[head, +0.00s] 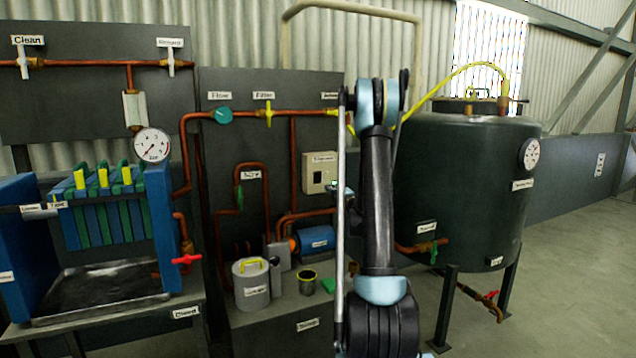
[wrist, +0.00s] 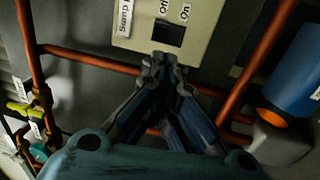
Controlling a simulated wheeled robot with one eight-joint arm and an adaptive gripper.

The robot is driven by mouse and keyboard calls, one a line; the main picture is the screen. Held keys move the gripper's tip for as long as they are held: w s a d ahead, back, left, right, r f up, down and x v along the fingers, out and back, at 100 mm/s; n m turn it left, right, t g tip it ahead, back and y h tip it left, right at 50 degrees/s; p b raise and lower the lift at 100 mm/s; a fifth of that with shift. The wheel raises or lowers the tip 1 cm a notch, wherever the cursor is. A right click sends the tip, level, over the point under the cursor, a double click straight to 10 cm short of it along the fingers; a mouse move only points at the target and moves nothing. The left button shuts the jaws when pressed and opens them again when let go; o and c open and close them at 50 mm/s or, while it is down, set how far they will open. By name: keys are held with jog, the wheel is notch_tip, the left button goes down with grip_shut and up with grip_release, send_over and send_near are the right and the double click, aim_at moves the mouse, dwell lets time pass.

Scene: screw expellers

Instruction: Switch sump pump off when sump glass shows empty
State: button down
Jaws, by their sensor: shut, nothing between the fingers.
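The pump switch box is a beige box (head: 320,172) on the dark panel in the head view, left of my arm. The wrist view shows the box close up (wrist: 205,38), with a partly cut-off "Sump P..." label, "Off" and "On" marks and a dark switch (wrist: 169,33). My gripper (wrist: 164,63) is shut and empty, its tips just below the switch in that view; I cannot tell if they touch the box. The switch's position is too dark to read. A blue pump (head: 315,240) sits below the box. I cannot make out a sump glass or its level.
Copper pipes (wrist: 90,61) run close around the box. A grey canister (head: 251,285) and a yellow-rimmed cup (head: 307,281) stand on the bench below. A large dark tank (head: 465,190) stands right of my arm. The floor at the far right is clear.

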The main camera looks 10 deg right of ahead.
aim_at(315, 175)
jog(key=shift+w+a, duration=0.1)
dwell(0.3)
jog(key=x, duration=1.3)
jog(key=shift+w, duration=0.25)
jog(key=shift+w+a, duration=0.1)
jog(key=shift+w, duration=0.05)
jog(key=shift+w+a+r, duration=0.1)
jog(key=shift+w+r, duration=0.1)
jog(key=shift+w, duration=0.1)
jog(key=shift+s, duration=0.1)
jog(key=r+v, duration=0.3)
jog(key=v, duration=1)
jog(key=shift+s, duration=0.35)
